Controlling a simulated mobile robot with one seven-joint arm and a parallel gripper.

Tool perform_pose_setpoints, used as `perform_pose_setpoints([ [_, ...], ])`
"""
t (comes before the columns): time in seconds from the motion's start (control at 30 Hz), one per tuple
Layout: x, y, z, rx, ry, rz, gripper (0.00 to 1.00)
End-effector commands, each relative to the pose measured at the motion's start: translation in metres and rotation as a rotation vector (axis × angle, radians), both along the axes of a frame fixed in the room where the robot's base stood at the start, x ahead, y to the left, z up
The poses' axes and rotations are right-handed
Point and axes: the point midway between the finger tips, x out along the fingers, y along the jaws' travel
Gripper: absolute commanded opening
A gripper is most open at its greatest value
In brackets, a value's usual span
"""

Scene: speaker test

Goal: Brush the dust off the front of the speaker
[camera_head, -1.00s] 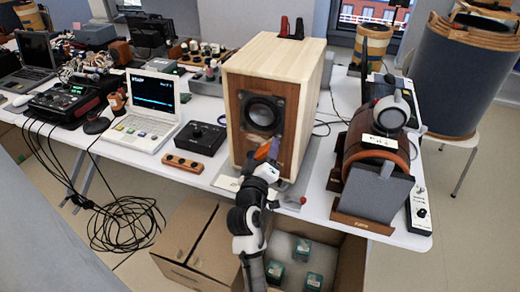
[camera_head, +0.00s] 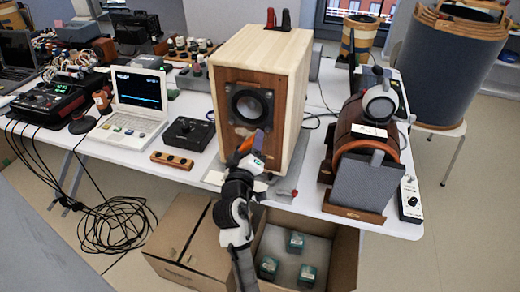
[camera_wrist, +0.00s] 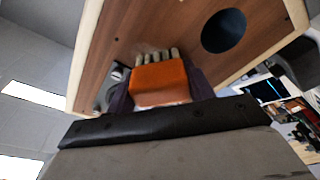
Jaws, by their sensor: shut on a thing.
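The speaker (camera_head: 287,60) is a pale wooden box with a brown front panel and a dark round driver (camera_head: 251,104). It stands upright on the table. My gripper (camera_head: 250,147) is in front of the lower part of the panel, shut on an orange brush (camera_wrist: 160,83). In the wrist view the brush's pale bristle tufts point at the brown speaker front (camera_wrist: 130,40), at or very near it. A faint pale, dusty patch shows on the wood by the bristles. I cannot tell for sure whether the bristles touch the panel.
A small laptop (camera_head: 140,97) and a black control box (camera_head: 188,134) stand left of the speaker. An open cardboard box (camera_head: 343,262) with small green-topped cubes sits below the table edge.

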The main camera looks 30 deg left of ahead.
Motion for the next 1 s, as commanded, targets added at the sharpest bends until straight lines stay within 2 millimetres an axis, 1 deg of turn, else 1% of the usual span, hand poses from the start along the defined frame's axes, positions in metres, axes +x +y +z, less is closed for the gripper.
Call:
perform_pose_setpoints([
  [0.17, -0.001, 0.005, -0.001, 0.001, 0.001, -0.001, 0.28],
  [0.5, -0.004, 0.032, -0.002, -0.001, 0.003, -0.003, 0.28],
  [0.77, -0.006, 0.041, -0.003, -0.001, 0.004, -0.003, 0.28],
  [1.0, -0.012, 0.060, -0.003, -0.001, 0.004, -0.003, 0.28],
])
